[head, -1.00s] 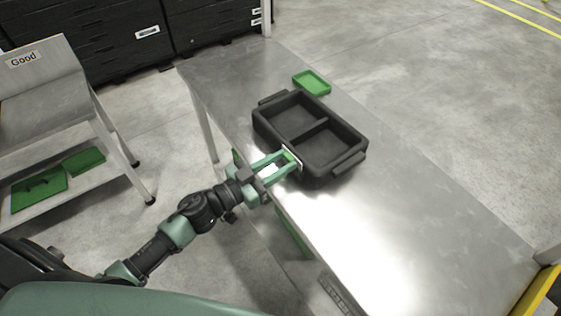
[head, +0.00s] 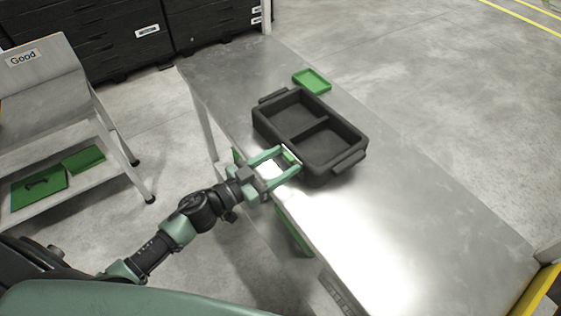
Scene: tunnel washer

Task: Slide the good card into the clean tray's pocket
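The black tray (head: 333,130) with two empty compartments and end handles lies on the metal table. A small white and green card (head: 291,157) stands at the tray's near long side. It looks held against that wall, but the pocket itself is too small to make out. My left gripper (head: 289,161) is at this side of the tray, its two green fingers spread apart on either side of the card. A gap shows between the fingers and the card. My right gripper is not in view.
A small green tray (head: 311,81) lies on the table behind the black tray. The metal table (head: 420,225) is bare to the right. A stand with a "Good" label (head: 23,58) is at the left, with green trays (head: 40,187) on its lower shelf. Black crates (head: 90,40) stand behind.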

